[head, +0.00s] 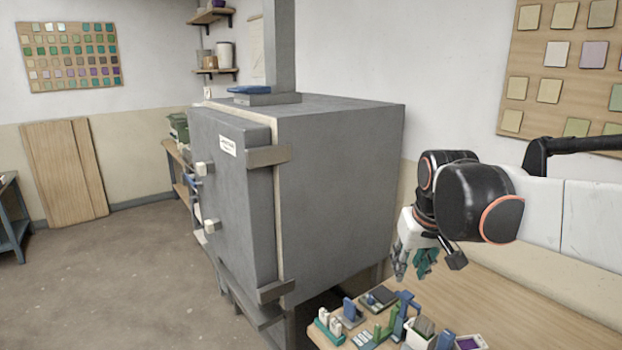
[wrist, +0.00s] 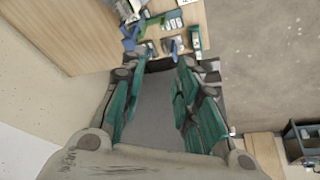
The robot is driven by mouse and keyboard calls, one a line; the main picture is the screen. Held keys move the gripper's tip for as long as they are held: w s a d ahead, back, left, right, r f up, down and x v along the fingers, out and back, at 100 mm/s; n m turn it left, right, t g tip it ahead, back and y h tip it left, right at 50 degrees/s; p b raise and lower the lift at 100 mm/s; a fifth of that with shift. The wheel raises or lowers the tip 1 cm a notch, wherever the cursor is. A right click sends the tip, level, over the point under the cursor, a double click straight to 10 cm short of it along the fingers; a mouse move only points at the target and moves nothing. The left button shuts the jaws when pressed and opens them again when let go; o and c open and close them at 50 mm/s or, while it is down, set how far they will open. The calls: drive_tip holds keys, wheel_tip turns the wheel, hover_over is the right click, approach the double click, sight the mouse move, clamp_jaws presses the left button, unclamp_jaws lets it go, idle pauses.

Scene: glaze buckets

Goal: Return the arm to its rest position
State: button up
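My gripper (head: 413,272) hangs from the black and white arm (head: 465,195), above the wooden worktop at the right of the head view. In the wrist view my gripper (wrist: 156,68) shows two teal-padded fingers set well apart. Nothing is held between them; a plain grey surface shows through the gap. The arm is bent, with the gripper pointing down beside the grey kiln (head: 335,185).
Small tools and blocks, a white pot (head: 418,336) among them, crowd the front of the wooden worktop (head: 530,310). The kiln stands close left of the gripper. A tile board (head: 570,50) hangs on the wall behind. Open floor (head: 110,270) lies to the left.

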drive_tip(key=s+f+t, duration=0.1)
drive_tip(key=s+f, duration=0.2)
drive_tip(key=s, duration=0.6)
drive_tip(key=s+f+t, duration=0.2)
drive_tip(key=s+f, duration=0.1)
drive_tip(key=s, duration=0.7)
drive_tip(key=shift+s+f+m, duration=0.2)
drive_tip(key=shift+s+m, duration=0.1)
drive_tip(key=shift+m, duration=0.1)
